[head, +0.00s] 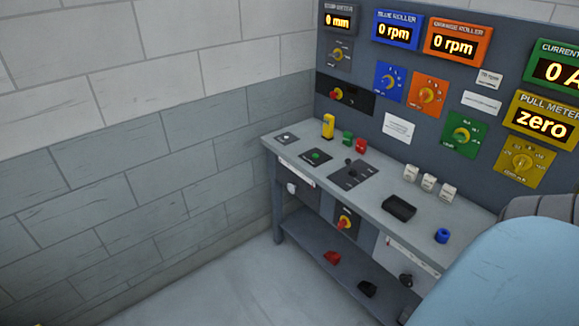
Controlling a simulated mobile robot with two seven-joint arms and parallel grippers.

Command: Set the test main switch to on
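A red rotary switch handle on a yellow plate (345,222) is on the front of the grey bench (377,207), below the worktop. A second red handle with yellow (337,94) is on a black plate at the left of the upright control panel (435,118). The labels are too small to read, so I cannot tell which one is the test main switch or what position either is in. Neither of my grippers is in view.
Displays read 0 mm, 0 rpm and zero. Loose items on the worktop include a black tray (399,208) and a blue ring (442,236). A large pale blue rounded shape hides the lower right. The floor (240,285) left of the bench is clear.

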